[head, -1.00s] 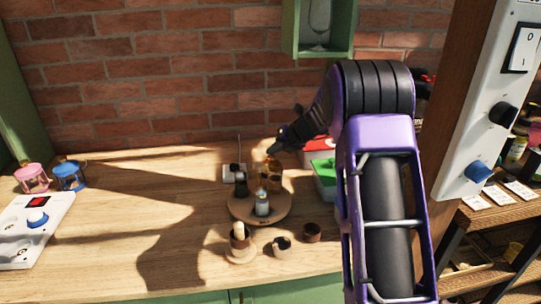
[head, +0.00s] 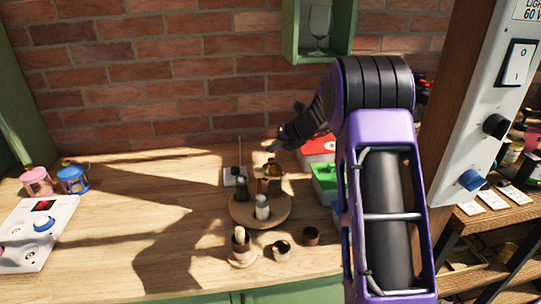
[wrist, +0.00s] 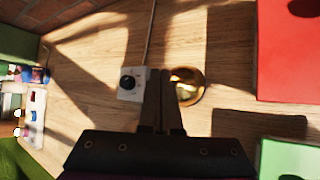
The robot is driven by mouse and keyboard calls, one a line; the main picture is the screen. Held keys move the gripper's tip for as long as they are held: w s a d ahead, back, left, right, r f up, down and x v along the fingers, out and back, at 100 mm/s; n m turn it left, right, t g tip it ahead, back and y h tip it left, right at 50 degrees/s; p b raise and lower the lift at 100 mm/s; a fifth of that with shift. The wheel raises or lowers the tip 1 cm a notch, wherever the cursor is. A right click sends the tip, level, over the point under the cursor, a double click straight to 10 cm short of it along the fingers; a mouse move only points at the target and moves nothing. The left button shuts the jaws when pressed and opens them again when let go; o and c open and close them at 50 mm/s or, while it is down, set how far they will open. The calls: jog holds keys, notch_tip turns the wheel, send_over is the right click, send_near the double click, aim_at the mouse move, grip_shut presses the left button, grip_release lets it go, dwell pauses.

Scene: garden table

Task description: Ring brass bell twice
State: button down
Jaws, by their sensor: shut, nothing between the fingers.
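The brass bell (head: 273,167) stands on the wooden table at the back, behind a round wooden tray (head: 272,219). In the wrist view the bell (wrist: 188,86) is a shiny gold dome just right of my fingertips. My gripper (head: 274,148) is shut and empty, pointing down toward the table close to the bell. In the wrist view its fingers (wrist: 161,88) are together and partly overlap the bell's left edge. I cannot tell whether they touch it.
A white box with a black knob (wrist: 132,84) sits left of the bell. Red (head: 318,146) and green (head: 325,178) boxes lie to the right. Shakers stand on the tray, small cups in front. Pink (head: 37,181) and blue (head: 73,178) lanterns stand left; the table's middle left is clear.

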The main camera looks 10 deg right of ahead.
notch_tip(320, 180, up, 5)
jog(key=p, duration=0.5)
jog(key=shift+f, duration=0.1)
dwell(2.3)
